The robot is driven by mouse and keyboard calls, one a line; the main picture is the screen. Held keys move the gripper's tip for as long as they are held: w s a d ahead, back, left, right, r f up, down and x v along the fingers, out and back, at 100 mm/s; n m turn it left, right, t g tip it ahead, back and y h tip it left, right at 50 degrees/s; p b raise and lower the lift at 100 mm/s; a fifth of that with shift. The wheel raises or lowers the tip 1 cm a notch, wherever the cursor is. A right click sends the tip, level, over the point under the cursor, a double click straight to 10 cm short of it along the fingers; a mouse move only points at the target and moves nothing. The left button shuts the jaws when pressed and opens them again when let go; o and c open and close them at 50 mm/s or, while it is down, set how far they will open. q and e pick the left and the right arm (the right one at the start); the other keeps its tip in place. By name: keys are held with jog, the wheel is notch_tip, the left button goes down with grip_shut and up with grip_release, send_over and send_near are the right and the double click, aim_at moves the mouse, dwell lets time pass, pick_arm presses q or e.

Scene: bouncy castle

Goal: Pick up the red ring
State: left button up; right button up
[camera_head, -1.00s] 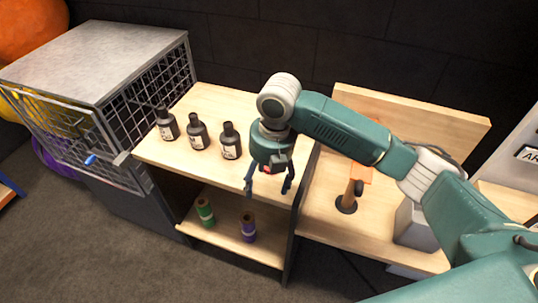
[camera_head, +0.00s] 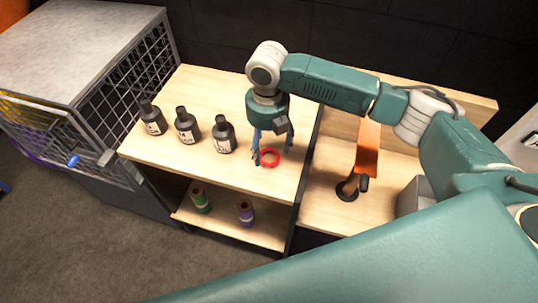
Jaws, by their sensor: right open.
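The red ring (camera_head: 271,158) lies flat on the light wooden top of the shelf unit (camera_head: 222,176), near its right end. My right gripper (camera_head: 268,160) points down at the ring, with its blue fingers apart. One finger overlaps the ring's left edge in the picture; I cannot tell whether it touches. The gripper holds nothing. My left gripper is not in view.
Dark labelled bottles (camera_head: 188,126) stand in a row left of the ring. A green roll (camera_head: 201,201) and a purple roll (camera_head: 246,213) stand on the lower shelf. A wire cage (camera_head: 125,95) is at left. An orange-topped tool (camera_head: 367,150) stands on the right bench.

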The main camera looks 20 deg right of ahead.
aim_at(269, 160)
jog(key=f, duration=0.2)
jog(key=f+p, duration=0.1)
jog(key=shift+s+d+f, duration=0.2)
jog(key=shift+s, duration=0.05)
jog(key=shift+f, duration=0.15)
jog(key=shift+w, duration=0.1)
jog(key=c, duration=1)
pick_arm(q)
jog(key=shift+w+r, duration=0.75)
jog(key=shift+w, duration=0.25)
pick_arm(e)
jog(key=shift+c, duration=0.3)
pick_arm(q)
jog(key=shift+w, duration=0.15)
